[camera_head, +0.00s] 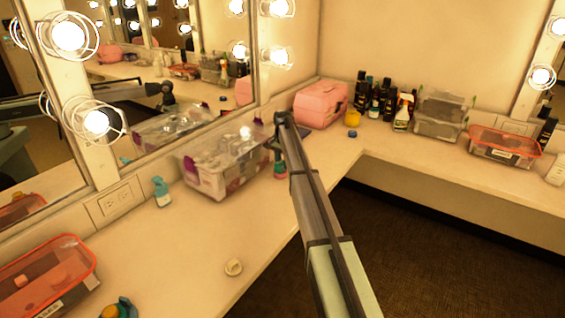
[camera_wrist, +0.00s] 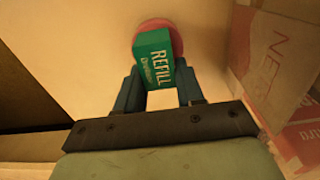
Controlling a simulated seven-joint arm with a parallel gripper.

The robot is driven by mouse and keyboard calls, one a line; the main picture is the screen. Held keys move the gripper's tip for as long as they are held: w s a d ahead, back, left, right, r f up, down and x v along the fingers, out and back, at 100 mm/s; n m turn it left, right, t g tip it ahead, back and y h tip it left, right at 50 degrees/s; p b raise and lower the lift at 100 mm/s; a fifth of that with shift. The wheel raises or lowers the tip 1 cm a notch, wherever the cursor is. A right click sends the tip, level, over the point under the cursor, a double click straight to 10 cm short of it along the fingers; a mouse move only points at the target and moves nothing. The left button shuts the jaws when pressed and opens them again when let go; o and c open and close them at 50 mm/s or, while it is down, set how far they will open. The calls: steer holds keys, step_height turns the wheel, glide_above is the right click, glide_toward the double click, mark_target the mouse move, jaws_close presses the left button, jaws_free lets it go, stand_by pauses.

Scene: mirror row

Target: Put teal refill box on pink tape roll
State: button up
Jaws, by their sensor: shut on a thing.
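The teal refill box (camera_wrist: 153,50), with "REFILL" in white letters, is between the fingers of my gripper (camera_wrist: 157,82) in the wrist view. My gripper is shut on it. I cannot tell whether the box touches the roll.
A clear lidded bin (camera_head: 212,182) stands close left of my gripper. A pink case (camera_head: 321,105), dark bottles and a spray bottle (camera_head: 403,112) stand at the back. The counter's front edge runs close right of the roll.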

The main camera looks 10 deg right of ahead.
mark_target(282, 161)
steer(key=o, duration=1)
step_height(282, 161, up, 12)
steer(key=shift+r, duration=0.1)
